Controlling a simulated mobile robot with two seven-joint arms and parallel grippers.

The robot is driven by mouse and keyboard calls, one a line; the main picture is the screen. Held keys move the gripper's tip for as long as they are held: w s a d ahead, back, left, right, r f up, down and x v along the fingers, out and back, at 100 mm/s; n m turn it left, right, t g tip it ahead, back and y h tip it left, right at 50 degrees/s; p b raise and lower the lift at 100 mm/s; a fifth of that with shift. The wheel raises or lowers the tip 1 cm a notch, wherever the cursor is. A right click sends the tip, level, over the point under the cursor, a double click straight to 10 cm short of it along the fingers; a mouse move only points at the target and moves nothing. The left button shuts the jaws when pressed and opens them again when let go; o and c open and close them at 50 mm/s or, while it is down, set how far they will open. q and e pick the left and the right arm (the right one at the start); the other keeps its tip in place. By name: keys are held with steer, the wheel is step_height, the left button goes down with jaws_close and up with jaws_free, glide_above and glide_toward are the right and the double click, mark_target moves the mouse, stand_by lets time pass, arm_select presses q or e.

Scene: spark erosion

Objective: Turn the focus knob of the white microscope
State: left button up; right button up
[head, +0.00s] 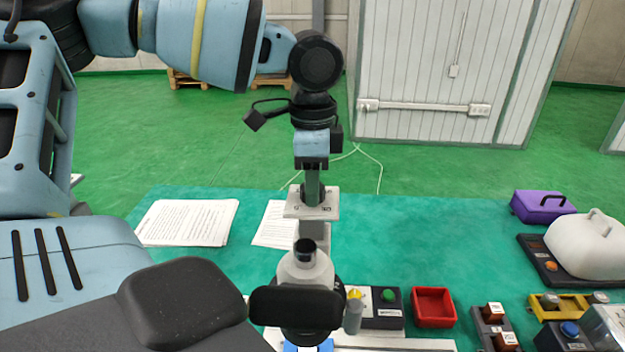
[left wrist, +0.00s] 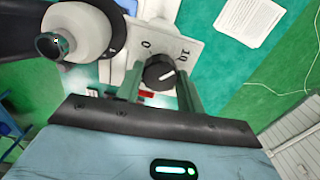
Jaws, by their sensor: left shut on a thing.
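The white microscope (head: 304,272) stands on the green bench at the middle of the head view, its dark eyepiece facing up. Behind the eyepiece is a white plate with dark marks (left wrist: 186,48). The black focus knob (left wrist: 159,73), with a white pointer line, sits on this plate. My left gripper (head: 313,188) comes down from above, its green fingers on either side of the knob. It is shut on the knob; in the left wrist view the pointer slants toward the upper right. In the head view the fingers mostly hide the knob. My right gripper is not in view.
Papers (head: 187,222) lie on the bench at the left. To the right are a red tray (head: 434,307), a box with a green button (head: 388,296), a purple case (head: 542,206) and a white-covered device (head: 590,245).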

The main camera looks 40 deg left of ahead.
arm_select(q)
steer(key=shift+r, duration=0.1)
stand_by(0.3)
steer(key=o, duration=1)
steer(key=shift+r, duration=3.85)
